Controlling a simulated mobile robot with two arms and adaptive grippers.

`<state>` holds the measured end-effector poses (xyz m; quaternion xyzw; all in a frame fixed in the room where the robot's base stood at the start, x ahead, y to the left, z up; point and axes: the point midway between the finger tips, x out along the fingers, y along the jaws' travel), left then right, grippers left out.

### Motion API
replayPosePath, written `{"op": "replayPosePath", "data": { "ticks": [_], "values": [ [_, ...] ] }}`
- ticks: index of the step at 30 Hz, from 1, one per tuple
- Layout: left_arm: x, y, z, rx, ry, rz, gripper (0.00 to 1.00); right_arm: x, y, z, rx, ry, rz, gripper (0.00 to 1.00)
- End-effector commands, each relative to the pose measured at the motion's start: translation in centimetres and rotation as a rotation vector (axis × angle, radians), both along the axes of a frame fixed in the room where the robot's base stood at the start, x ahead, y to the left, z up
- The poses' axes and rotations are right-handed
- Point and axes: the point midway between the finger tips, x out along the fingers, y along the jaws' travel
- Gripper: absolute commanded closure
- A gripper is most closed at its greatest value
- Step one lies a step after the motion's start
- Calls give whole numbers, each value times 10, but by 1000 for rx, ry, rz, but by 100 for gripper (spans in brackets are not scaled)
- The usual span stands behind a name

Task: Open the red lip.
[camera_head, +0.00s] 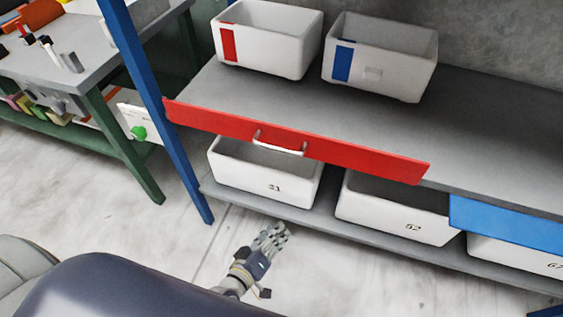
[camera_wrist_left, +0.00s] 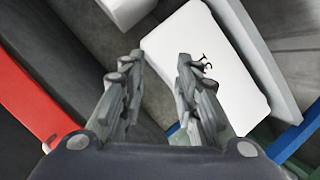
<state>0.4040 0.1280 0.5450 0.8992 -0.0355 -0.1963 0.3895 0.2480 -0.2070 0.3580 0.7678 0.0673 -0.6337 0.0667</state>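The red lip (camera_head: 355,158) is a long red panel along the front edge of the shelf in the head view. It carries a white handle (camera_head: 280,147) left of its middle. My left gripper (camera_head: 277,230) is below the lip, near the lower shelf's front edge, apart from the lip and handle. In the left wrist view its fingers (camera_wrist_left: 160,62) are spread with nothing between them. My right gripper is not in view.
White bins (camera_head: 258,187) and (camera_head: 385,222) stand on the lower shelf (camera_head: 325,224). Two more bins (camera_head: 270,52) and (camera_head: 385,80) stand above. A blue lip (camera_head: 510,224) is at the right, a blue post (camera_head: 160,115) at the left. A workbench (camera_head: 95,70) stands further left.

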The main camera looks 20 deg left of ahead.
Motion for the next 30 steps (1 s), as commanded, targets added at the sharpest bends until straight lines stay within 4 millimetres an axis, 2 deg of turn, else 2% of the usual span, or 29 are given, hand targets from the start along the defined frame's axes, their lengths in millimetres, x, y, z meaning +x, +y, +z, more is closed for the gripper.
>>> {"op": "replayPosePath", "data": {
  "ticks": [1,6,9,12,15,20,23,30],
  "values": [
    [10,-2,20,-92,-69,37,70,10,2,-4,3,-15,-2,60],
    [22,1,113,-408,-249,144,70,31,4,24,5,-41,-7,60],
    [19,8,155,-564,-318,187,70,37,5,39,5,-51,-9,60],
    [15,14,185,-678,-362,214,70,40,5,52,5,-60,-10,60],
    [12,19,203,-746,-386,231,70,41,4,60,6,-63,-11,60],
    [16,22,215,-779,-397,239,70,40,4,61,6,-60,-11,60],
    [25,21,218,-780,-398,239,70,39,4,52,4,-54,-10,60],
    [57,20,224,-778,-398,238,70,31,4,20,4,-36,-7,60]
  ]
}}
